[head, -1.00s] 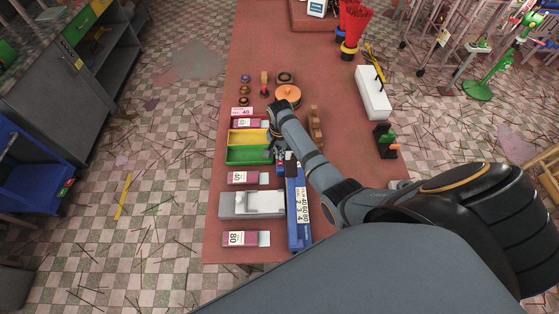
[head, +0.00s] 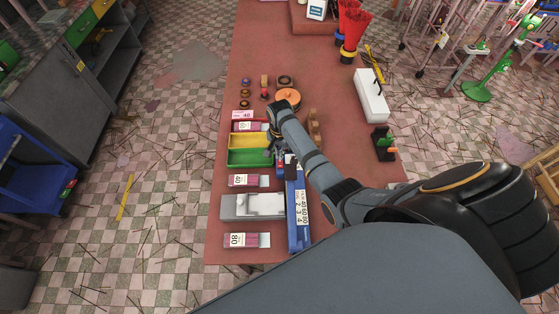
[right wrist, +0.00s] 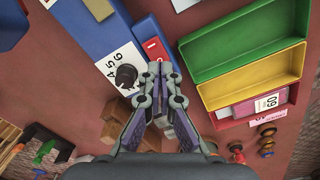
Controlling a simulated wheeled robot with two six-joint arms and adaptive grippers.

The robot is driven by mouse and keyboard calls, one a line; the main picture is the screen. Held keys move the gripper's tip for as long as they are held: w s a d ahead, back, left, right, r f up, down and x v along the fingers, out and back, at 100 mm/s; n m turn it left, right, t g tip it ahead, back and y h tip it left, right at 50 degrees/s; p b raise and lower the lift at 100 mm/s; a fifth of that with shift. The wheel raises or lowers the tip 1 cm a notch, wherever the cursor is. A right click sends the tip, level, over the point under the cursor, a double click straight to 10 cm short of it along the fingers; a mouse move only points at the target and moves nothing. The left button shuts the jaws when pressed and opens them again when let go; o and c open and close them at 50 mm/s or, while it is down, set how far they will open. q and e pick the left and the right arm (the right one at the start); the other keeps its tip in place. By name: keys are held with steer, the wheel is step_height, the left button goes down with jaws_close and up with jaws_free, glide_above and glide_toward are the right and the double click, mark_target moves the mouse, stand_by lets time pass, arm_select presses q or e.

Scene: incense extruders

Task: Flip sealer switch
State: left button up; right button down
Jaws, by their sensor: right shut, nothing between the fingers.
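The blue sealer (head: 299,212) is a long box on the red table, with a white number label. In the right wrist view the sealer's blue end (right wrist: 92,28) shows a black dial (right wrist: 126,76) on a white label and a red switch (right wrist: 154,48) marked with a white line. My right gripper (right wrist: 160,70) is shut and empty, its tips close below the switch. I cannot tell whether they touch it. In the head view my right gripper (head: 275,150) is partly hidden beside the sealer's far end. My left gripper is not in view.
Wooden blocks (head: 314,128) stand behind my right arm. An orange round lid (head: 288,96) sits farther back. A white long box (head: 371,97) is at the right.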

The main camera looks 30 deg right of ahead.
steer(key=shift+r, duration=2)
steer(key=shift+f, duration=0.1)
